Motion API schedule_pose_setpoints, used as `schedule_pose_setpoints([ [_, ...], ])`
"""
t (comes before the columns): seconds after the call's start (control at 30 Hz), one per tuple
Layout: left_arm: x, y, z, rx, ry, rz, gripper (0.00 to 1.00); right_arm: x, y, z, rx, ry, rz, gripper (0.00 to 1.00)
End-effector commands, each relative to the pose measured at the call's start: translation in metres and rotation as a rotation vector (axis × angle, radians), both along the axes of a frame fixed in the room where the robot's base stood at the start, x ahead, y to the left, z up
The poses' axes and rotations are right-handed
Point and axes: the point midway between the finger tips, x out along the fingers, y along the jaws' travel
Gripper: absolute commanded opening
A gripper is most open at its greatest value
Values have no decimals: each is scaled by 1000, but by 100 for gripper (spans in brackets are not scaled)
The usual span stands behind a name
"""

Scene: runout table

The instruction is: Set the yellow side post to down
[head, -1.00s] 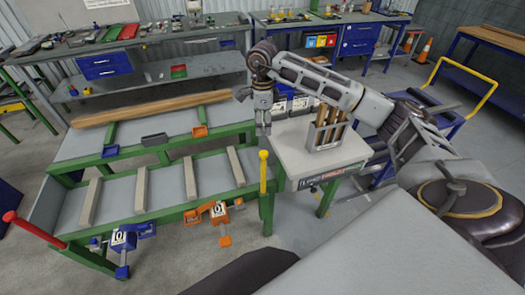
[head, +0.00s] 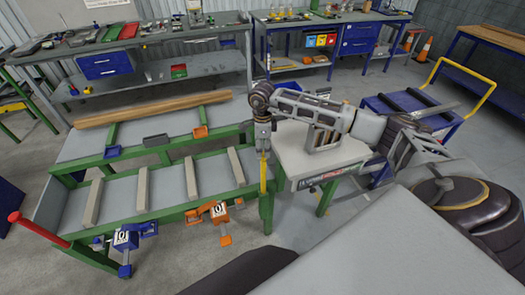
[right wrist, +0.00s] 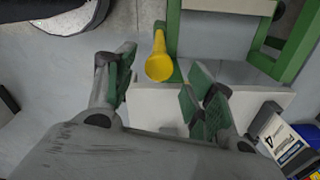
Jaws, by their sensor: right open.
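The yellow side post (head: 263,174) stands upright at the right end of the green runout table (head: 170,214). Its upper part is hidden behind my right gripper (head: 263,148) in the head view. In the right wrist view, the post's rounded yellow top (right wrist: 158,66) shows between the spread fingers of my right gripper (right wrist: 163,76), nearer the left finger. The fingers are open, with a gap visible on both sides of the post. My left gripper is not in view.
A red-topped post (head: 38,229) leans at the table's left end. Orange (head: 219,211) and blue (head: 124,238) clamp-like devices hang on the front rail. A small pale table (head: 310,158) stands close right of the yellow post, partly under my arm. Wooden planks (head: 152,108) lie at the back.

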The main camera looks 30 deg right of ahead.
Motion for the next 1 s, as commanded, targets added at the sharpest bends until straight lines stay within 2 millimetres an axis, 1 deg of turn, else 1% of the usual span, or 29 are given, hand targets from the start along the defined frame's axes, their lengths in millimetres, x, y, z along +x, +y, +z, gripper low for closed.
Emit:
schedule_pose_setpoints([
  [0.1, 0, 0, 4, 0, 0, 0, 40, 0, -1, -13, -1, 2, -1, 54],
  [0.3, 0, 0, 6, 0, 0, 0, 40, 0, 0, -27, 0, 1, -1, 54],
  [0.67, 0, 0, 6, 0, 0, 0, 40, 0, 0, -30, -1, 0, -1, 54],
  [0.77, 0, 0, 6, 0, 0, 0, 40, 0, 0, -30, -1, 0, -1, 44],
  [1.0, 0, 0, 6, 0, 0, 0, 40, 0, 0, -30, -1, 0, -1, 13],
])
